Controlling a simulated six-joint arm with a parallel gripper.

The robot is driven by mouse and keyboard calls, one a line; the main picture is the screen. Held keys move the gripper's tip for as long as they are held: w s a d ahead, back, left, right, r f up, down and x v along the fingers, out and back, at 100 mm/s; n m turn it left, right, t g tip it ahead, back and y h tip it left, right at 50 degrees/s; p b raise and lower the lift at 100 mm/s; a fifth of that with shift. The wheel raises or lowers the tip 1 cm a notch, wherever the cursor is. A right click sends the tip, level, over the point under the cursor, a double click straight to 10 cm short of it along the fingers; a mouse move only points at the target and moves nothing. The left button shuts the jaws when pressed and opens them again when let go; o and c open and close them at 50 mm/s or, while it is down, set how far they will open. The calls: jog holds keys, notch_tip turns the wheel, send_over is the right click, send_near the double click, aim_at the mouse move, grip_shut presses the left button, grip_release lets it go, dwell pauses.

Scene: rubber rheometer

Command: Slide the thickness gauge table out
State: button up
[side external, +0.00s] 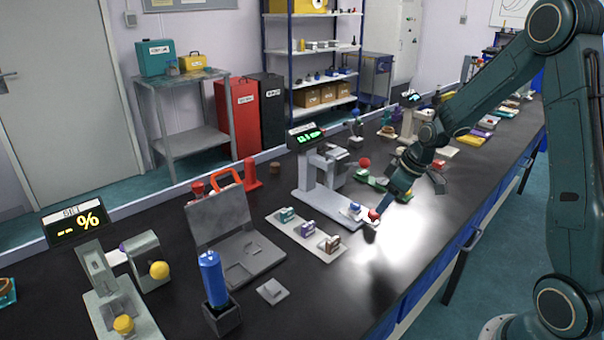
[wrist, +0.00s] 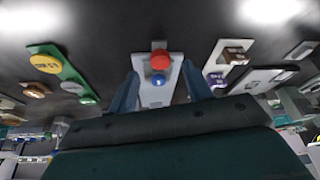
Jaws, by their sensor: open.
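The thickness gauge (side external: 318,172) stands mid-bench with a green-lit display and a pale grey base that reaches toward my gripper (side external: 381,208). A blue knob (side external: 354,207) shows on the near end of the base, and a red knob (side external: 373,214) is close by at my fingertips. In the wrist view a light grey plate, apparently the gauge table (wrist: 157,97), lies between my fingers with the red knob (wrist: 159,58) and blue knob (wrist: 159,79) on it. My fingers are open, one on each side of it. Whether they touch it cannot be told.
Left of the gauge lies a tray (side external: 300,237) with several small labelled samples. A green board (side external: 368,180) with round pieces lies beyond my gripper. A grey hinged box (side external: 224,225) and a blue cylinder (side external: 212,277) stand farther left. The bench front right of the samples is clear.

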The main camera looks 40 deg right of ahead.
jog(key=v, duration=0.9)
jog(key=shift+s+r, duration=0.25)
jog(key=s+a+r+h, duration=0.1)
jog(key=s+a+r, duration=0.55)
jog(key=a, duration=0.35)
jog(key=s+a+r+m, duration=0.1)
jog(key=s+a, duration=0.2)
jog(key=s, duration=0.3)
jog(key=s+a+r+m+t, duration=0.1)
jog(key=s+a+m, duration=0.1)
jog(key=s, duration=0.4)
jog(key=shift+a+r, duration=0.2)
jog(key=shift+a, duration=0.6)
